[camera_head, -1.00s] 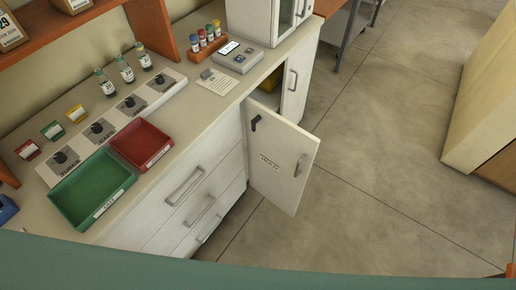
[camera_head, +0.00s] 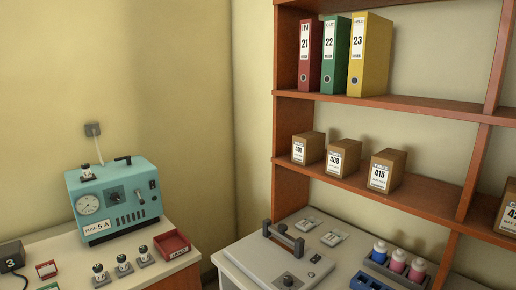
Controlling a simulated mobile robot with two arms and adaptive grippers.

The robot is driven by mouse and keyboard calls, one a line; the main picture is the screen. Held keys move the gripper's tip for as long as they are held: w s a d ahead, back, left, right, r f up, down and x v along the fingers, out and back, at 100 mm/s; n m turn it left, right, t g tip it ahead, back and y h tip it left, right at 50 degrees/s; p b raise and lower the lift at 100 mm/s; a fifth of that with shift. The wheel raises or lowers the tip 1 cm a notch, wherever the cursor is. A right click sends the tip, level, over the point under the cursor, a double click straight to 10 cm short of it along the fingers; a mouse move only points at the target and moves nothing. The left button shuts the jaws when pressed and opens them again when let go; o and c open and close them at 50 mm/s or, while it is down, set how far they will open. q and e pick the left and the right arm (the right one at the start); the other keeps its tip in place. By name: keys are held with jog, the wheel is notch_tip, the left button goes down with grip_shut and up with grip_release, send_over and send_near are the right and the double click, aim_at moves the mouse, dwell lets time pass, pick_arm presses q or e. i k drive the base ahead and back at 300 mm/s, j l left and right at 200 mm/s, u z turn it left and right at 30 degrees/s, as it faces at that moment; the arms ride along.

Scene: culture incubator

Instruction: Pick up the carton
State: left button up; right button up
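Several brown cartons with white number labels stand on the middle shelf in the head view. From left to right they are the carton labelled 401 (camera_head: 308,148), the carton labelled 408 (camera_head: 343,157) and the carton labelled 415 (camera_head: 386,170). Another carton (camera_head: 507,212) is cut off by the right edge, its label only partly readable. The cartons stand apart from one another. Neither of my grippers is in view.
The wooden shelf unit (camera_head: 437,106) holds red, green and yellow binders above. Below it, a counter carries a grey device with a handle (camera_head: 285,258) and a rack of bottles (camera_head: 396,266). At left stands a teal machine (camera_head: 113,200) beside a red tray (camera_head: 172,244).

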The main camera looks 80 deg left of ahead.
aim_at(308, 147)
jog(key=u, duration=2.35)
